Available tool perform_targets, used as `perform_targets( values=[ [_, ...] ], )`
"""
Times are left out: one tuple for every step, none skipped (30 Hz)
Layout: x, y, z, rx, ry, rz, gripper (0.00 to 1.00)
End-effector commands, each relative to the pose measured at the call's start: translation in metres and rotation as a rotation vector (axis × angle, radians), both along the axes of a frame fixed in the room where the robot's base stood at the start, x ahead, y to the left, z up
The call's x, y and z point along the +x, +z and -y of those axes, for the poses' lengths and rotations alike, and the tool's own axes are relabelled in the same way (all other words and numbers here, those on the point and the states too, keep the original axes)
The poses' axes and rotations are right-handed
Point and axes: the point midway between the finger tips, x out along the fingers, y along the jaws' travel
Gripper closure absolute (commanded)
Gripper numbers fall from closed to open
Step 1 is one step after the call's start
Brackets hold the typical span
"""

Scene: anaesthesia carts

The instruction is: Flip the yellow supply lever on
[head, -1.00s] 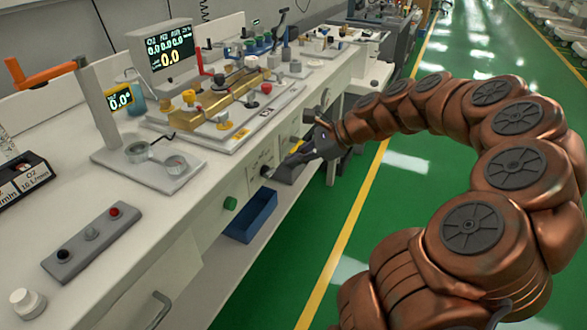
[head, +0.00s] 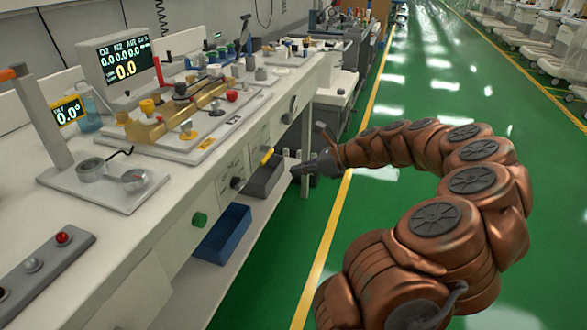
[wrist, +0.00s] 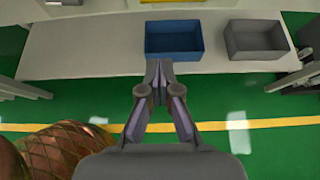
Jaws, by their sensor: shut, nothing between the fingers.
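A yellow lever (head: 267,155) sticks out from the front panel of the white bench, next to a dark round knob (head: 237,183). Its tip tilts up and to the right; I cannot tell whether this is on or off. My gripper (head: 297,172) is to the right of the lever, apart from it, over the green floor beside the bench. In the wrist view my gripper (wrist: 159,68) has its fingertips together with nothing between them. A yellow strip at the top edge there is too cut off to identify.
A blue bin (head: 222,235) and a grey bin (head: 264,180) stand on the low shelf under the bench. A green knob (head: 199,219) juts from the front panel. The bench top (head: 130,175) carries several instruments.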

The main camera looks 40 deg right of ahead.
Motion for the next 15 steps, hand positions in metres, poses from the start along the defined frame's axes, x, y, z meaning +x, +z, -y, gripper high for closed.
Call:
perform_targets(
  values=[
    [0.007,-0.006,-0.006,0.002,0.006,-0.001,1.0],
    [0.01,-0.009,-0.008,0.002,0.007,-0.001,1.0],
    [0.016,-0.013,-0.012,0.002,0.007,-0.001,1.0],
    [0.02,-0.016,-0.015,0.001,0.006,-0.001,1.0],
    [0.024,-0.019,-0.017,0.001,0.005,0.0,1.0],
    [0.029,-0.022,-0.02,0.001,0.006,-0.001,1.0],
    [0.033,-0.025,-0.022,0.002,0.006,-0.001,1.0],
    [0.037,-0.028,-0.025,0.002,0.007,-0.001,1.0],
    [0.042,-0.031,-0.028,0.003,0.007,-0.002,1.0],
    [0.045,-0.034,-0.031,0.003,0.007,-0.002,1.0],
    [0.049,-0.036,-0.032,0.003,0.006,-0.002,1.0],
    [0.054,-0.039,-0.035,0.002,0.007,-0.001,1.0],
    [0.057,-0.042,-0.037,0.002,0.004,-0.001,1.0],
    [0.061,-0.044,-0.039,0.001,0.005,-0.001,1.0],
    [0.063,-0.041,-0.04,-0.001,0.003,0.001,1.0]
  ],
)
